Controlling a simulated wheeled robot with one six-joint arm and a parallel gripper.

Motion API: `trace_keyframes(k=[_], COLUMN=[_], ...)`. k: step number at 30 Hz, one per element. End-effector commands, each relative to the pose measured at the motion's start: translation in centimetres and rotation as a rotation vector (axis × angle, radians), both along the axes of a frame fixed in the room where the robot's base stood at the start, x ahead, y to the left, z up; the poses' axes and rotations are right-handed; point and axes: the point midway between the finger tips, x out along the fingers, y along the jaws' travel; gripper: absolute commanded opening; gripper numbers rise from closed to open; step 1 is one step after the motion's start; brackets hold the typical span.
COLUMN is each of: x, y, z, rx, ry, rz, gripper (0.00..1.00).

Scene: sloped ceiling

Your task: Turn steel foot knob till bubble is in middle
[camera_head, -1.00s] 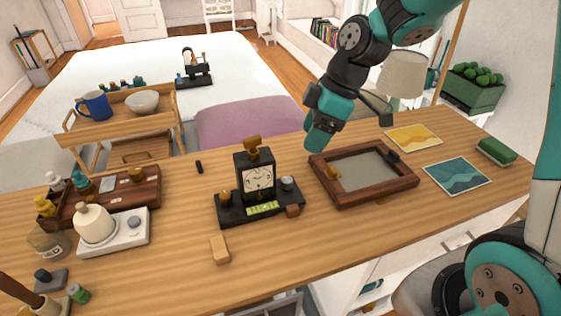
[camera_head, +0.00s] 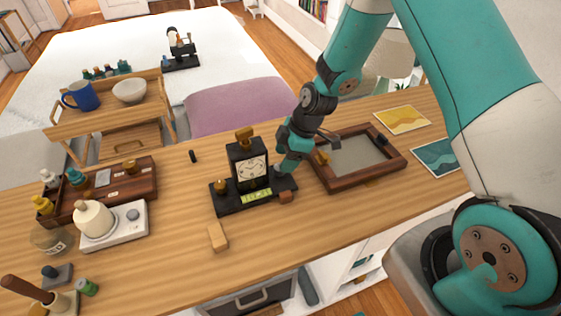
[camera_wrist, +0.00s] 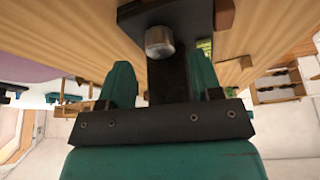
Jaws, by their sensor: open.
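A black instrument with a white dial (camera_head: 251,170) stands on the desk. Its dark base (camera_head: 230,207) carries a yellow-green bubble vial (camera_head: 257,196) at the front; the bubble's place in it is too small to tell. A brass knob (camera_head: 221,186) is on the base's left end. The steel foot knob (camera_wrist: 160,41) is a short bright cylinder in the wrist view, ahead of and roughly centred between my fingers. My gripper (camera_wrist: 161,80) is open, with nothing held. In the head view my gripper (camera_head: 286,165) is at the base's right end, largely covering the knob.
A dark wood-framed tray (camera_head: 318,176) stands close to the right of my gripper. A brown block (camera_head: 286,197) is at the base's front right corner. A pale wood block (camera_head: 217,237) lies in front. A white scale (camera_head: 112,232) and a wooden rack (camera_head: 146,185) are at left.

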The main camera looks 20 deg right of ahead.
Motion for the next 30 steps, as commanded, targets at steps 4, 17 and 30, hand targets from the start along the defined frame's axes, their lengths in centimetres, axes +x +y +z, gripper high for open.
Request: trace_keyframes(k=[4, 17, 30], x=[0.1, 0.3, 0.4], y=[0.8, 1.4, 1.4], z=[-2.1, -3.6, -3.8], rx=[0.0, 0.001, 0.0], ry=[0.002, -0.001, -0.002], rz=[-0.001, -0.003, 0.031], gripper=[0.59, 0.59, 0.1])
